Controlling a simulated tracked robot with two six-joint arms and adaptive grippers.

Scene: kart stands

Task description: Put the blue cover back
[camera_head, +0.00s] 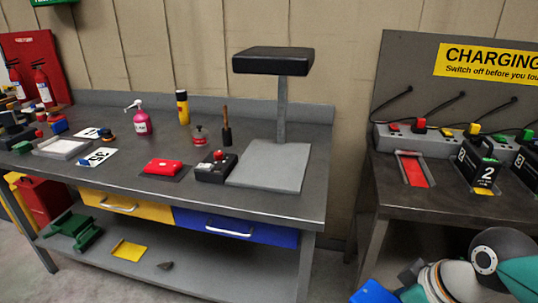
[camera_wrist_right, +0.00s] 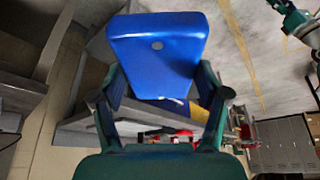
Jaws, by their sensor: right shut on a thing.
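The blue cover (camera_wrist_right: 158,50) is a smooth, bright blue panel with a small round mark, and it fills the upper middle of the right wrist view. My right gripper (camera_wrist_right: 160,98) is shut on it, with one dark finger at each side of the cover's lower part. In the head view a blue piece of the cover (camera_head: 372,293) shows at the bottom edge, beside my right arm. The cover is held off the workbench, in front of the gap between the bench and the charging table. My left gripper is not visible in the head view.
The workbench (camera_head: 310,195) holds a grey plate with a black-padded post (camera_head: 282,125), a control box (camera_head: 215,168), a red item (camera_head: 163,166), a pink bottle (camera_head: 141,122) and number cards. The charging table (camera_head: 420,200) stands right with a battery (camera_head: 482,165). A floor gap separates them.

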